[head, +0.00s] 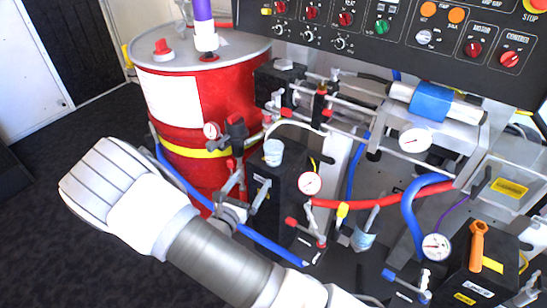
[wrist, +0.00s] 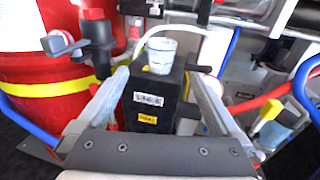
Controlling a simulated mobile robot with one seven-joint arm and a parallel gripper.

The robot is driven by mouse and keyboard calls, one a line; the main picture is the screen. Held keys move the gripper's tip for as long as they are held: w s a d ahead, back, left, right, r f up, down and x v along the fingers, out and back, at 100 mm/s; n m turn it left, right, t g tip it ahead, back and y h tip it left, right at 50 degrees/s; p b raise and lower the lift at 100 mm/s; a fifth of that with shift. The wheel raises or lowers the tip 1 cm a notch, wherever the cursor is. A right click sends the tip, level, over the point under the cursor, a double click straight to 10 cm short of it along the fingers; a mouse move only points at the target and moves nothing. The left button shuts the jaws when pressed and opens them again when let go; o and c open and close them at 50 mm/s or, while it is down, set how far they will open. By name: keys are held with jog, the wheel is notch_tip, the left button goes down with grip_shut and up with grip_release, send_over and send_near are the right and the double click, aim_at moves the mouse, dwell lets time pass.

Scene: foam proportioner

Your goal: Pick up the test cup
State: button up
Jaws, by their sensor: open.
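A pale, translucent cup (head: 273,152) stands upright on top of a black box (head: 280,188). In the wrist view the cup (wrist: 160,56) is near the top middle, on the black box (wrist: 155,95) with a white and a yellow label. A second, similar cup (head: 363,239) sits lower right by a thin rod, also at the right of the wrist view (wrist: 273,136). Which one is the test cup is not marked. My gripper (wrist: 158,76) is open and empty. Its fingers point toward the first cup, apart from it, one to each side.
A red drum (head: 220,100) with a yellow band stands left of the cup. A valve with gauge (wrist: 80,45) stands close left of the fingers. Hoses, gauges and pipes crowd the right, under a black control panel (head: 430,45). Open floor (head: 60,220) lies left.

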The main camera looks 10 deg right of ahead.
aim_at(269, 155)
jog(key=b+x, duration=0.2)
jog(key=x, duration=0.9)
jog(key=shift+s+d, duration=0.1)
jog(key=b+x, duration=0.1)
jog(key=x, duration=0.4)
jog(key=shift+d+f+b, duration=0.1)
jog(key=shift+d+b, duration=0.05)
jog(key=shift+b, duration=0.15)
jog(key=c, duration=1.2)
jog(key=shift+c, duration=0.2)
jog(key=shift+r+p, duration=0.3)
jog(key=shift+r, duration=0.35)
notch_tip(269, 155, up, 3)
jog(key=shift+f+p, duration=0.1)
jog(key=shift+p, duration=0.5)
jog(key=s+d+r+p, duration=0.1)
jog(key=s+d+r, duration=0.1)
jog(key=d, duration=0.3)
jog(key=s+d+r+p, duration=0.1)
jog(key=s+d+r, duration=0.2)
jog(key=d+r, duration=0.2)
jog(key=shift+d+p, duration=0.3)
jog(key=shift+p, duration=0.05)
